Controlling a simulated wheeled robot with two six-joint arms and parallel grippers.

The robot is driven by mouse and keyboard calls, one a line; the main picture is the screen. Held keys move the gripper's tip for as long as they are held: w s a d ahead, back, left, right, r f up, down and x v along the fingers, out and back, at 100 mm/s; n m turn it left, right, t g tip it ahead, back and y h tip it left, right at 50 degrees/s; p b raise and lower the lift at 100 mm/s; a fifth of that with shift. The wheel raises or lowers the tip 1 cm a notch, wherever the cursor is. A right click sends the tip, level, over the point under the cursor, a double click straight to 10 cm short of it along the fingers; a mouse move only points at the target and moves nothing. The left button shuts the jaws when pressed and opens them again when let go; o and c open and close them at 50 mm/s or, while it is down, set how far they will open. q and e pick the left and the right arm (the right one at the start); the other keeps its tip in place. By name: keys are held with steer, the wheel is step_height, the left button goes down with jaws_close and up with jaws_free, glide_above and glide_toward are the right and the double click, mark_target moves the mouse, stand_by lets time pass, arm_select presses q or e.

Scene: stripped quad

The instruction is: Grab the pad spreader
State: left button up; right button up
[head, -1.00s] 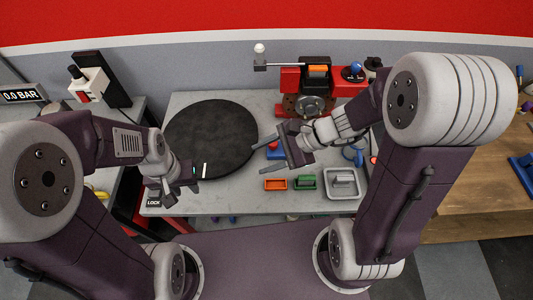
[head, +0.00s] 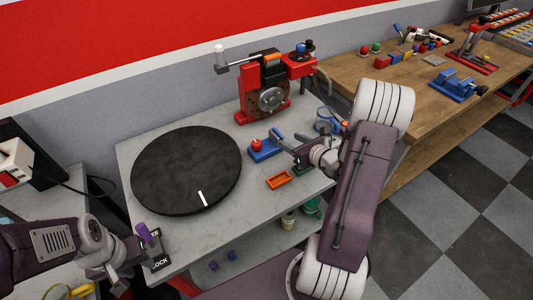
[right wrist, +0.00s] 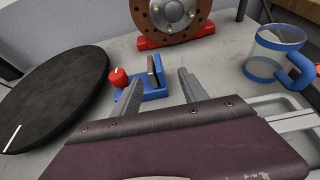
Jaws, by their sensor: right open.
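The pad spreader appears to be the small blue tool with a red knob (head: 265,153) on the grey bench, right of the black disc. In the right wrist view the blue tool (right wrist: 155,93) sits just beyond my fingers, its upright plate between their lines. My right gripper (head: 284,149) is open and empty beside it; its two fingers also show in the right wrist view (right wrist: 160,83), pointing at the tool. Contact cannot be told. My left gripper (head: 128,262) is at the bench's front left corner, near a purple piece and the LOCK label; its jaws are unclear.
A black round disc (head: 187,172) covers the bench's left. A red stand with a brake rotor (head: 270,99) is behind. An orange tray (head: 278,180) lies in front of the blue tool. A blue-rimmed clear mug (right wrist: 275,55) stands right. A wooden bench (head: 430,100) is further right.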

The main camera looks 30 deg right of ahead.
mark_target(275, 134)
steer(key=w, duration=0.1)
steer(key=w+a, duration=0.1)
steer(key=w, duration=0.1)
steer(key=shift+w+a+f, duration=0.15)
steer(key=shift+a+f, duration=0.15)
steer(key=shift+f, duration=0.1)
steer(key=shift+w+d+f+p, duration=0.2)
steer(key=shift+w+f+p, duration=0.1)
steer(key=shift+w, duration=0.15)
steer(key=x, duration=0.4)
steer(key=shift+a, duration=0.2)
steer(key=shift+w+d+f, duration=0.1)
steer(key=shift+w+f, duration=0.05)
steer(key=shift+w, duration=0.1)
steer(key=shift+s, duration=0.1)
jaws_close()
